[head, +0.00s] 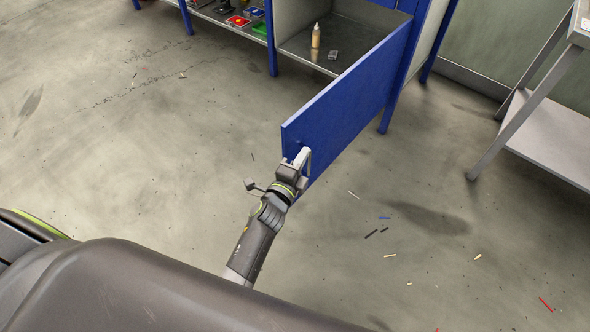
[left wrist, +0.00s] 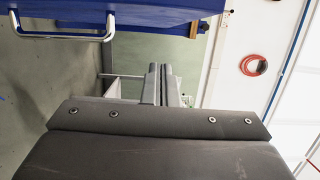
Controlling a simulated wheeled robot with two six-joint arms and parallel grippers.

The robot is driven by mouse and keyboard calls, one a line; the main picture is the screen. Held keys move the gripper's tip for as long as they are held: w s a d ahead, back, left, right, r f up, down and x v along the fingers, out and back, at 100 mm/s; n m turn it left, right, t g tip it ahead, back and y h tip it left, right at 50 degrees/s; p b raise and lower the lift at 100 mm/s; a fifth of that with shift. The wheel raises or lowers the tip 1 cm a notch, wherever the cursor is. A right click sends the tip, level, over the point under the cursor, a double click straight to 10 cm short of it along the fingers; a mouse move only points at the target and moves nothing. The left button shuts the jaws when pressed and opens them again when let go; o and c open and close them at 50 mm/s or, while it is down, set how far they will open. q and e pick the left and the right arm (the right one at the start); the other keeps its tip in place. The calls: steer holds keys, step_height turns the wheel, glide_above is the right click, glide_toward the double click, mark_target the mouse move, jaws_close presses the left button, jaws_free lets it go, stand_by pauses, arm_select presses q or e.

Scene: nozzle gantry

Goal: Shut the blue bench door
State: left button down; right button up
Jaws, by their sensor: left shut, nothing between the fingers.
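The blue bench door (head: 345,100) stands wide open, swung out from the bench's right side into the room. The door also shows at the top of the left wrist view (left wrist: 150,20), with a pale bar handle (left wrist: 65,36) on it. My left gripper (head: 303,156) is at the door's free end, low in the head view. Its fingers (left wrist: 165,82) are together and empty, apart from the handle in the left wrist view. I cannot tell whether they touch the door. My right gripper is not in view.
The open compartment (head: 300,48) holds a tan bottle (head: 316,36) and a small grey object (head: 333,55). Left of it, a shelf holds coloured items. A grey table (head: 550,130) stands at the right. The floor beside the door is open, with small scraps.

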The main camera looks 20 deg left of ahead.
mark_target(295, 142)
arm_select(q)
steer(key=shift+w+a+b, duration=0.15)
steer(key=shift+w+a, duration=0.7)
steer(key=shift+w, duration=0.3)
steer(key=shift+w+a+b, duration=0.15)
steer(key=shift+w+a, duration=0.65)
steer(key=shift+w, duration=0.3)
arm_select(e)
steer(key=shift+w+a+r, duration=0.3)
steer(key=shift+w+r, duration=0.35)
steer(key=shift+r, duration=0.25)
